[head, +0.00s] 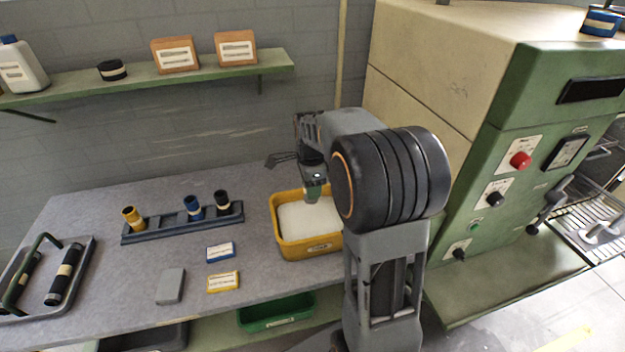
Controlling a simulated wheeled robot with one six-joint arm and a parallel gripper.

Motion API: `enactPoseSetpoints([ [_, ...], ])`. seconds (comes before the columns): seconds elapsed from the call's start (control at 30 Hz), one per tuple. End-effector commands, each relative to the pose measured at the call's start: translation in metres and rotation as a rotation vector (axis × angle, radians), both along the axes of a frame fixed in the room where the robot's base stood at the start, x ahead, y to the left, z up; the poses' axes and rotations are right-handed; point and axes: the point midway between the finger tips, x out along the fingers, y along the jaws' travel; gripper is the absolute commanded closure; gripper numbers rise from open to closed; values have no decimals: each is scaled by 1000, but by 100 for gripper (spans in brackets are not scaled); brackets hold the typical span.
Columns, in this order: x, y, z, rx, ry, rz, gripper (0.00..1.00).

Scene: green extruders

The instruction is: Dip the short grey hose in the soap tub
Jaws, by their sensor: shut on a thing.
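The soap tub (283,244) is a yellow rectangular tub on the grey table beside the green machine, holding white soap. My gripper (314,180) is over the tub, pointing down. It is shut on the short grey hose (313,193), a small grey-green piece whose lower end is at or just above the white soap. I cannot tell whether it touches the soap. My arm hides the tub's right side, and the jaws hide the upper part of the hose.
A dark rack (165,233) holds yellow, blue and black upright pieces left of the tub. Blue (220,252) and yellow (223,282) labelled cards and a grey block (170,286) lie in front. A tray (75,290) with black rolls is far left. The green machine (490,150) stands close on the right.

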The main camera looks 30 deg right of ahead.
Motion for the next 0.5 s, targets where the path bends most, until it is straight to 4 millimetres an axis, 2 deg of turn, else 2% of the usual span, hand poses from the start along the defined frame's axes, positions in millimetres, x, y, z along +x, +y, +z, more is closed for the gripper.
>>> enactPoseSetpoints([
  [0.27,0,0,-21,0,1,0,84],
  [0.5,0,0,-47,0,1,1,84],
])
